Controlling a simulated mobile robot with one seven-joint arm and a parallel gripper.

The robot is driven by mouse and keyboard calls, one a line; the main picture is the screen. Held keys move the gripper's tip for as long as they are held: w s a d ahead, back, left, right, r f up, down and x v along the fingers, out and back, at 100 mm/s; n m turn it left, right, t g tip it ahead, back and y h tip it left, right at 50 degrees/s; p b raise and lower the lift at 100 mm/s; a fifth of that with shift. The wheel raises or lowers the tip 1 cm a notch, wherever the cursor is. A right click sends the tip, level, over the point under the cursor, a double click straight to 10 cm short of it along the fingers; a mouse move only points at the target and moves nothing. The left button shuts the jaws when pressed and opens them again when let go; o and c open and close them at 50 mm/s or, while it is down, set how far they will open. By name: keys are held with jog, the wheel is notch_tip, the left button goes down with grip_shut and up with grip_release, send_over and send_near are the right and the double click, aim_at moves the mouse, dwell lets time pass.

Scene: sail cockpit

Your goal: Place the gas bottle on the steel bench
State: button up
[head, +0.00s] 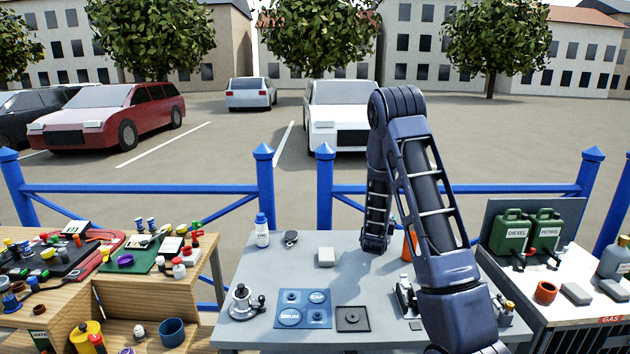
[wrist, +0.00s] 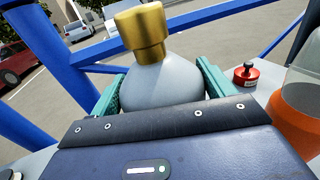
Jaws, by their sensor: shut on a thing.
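The gas bottle (wrist: 163,85) is a pale grey rounded bottle with a brass valve (wrist: 142,32) on top. In the wrist view it stands between the two teal fingers of my gripper (wrist: 160,88), which is shut on it. Its lower part is hidden by the gripper body. In the head view my arm hides the bottle, and my gripper (head: 376,244) is low over the back right of the grey steel bench (head: 250,300). I cannot tell whether the bottle's base touches the bench.
An orange item (head: 410,243) stands close right of my gripper; it looks large in the wrist view (wrist: 296,118), near a red item with a black knob (wrist: 245,76). Blue railings (head: 150,188) run behind. Another grey bottle (head: 613,262) stands far right.

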jog(key=s+a+r+m+g+h, duration=0.3)
jog(key=s+a+r+h, duration=0.15)
jog(key=r, duration=0.55)
jog(key=s+a+r+m+g+h, duration=0.3)
jog(key=s, duration=0.4)
jog(key=s+a+r+m+g+h, duration=0.2)
jog(key=s+r+m+g, duration=0.1)
jog(key=s, duration=0.5)
notch_tip(320, 180, down, 19)
jog(key=shift+w+a, duration=0.15)
jog(key=shift+w, duration=0.05)
jog(key=shift+f, duration=0.1)
dwell(0.3)
jog(key=o, duration=1.7)
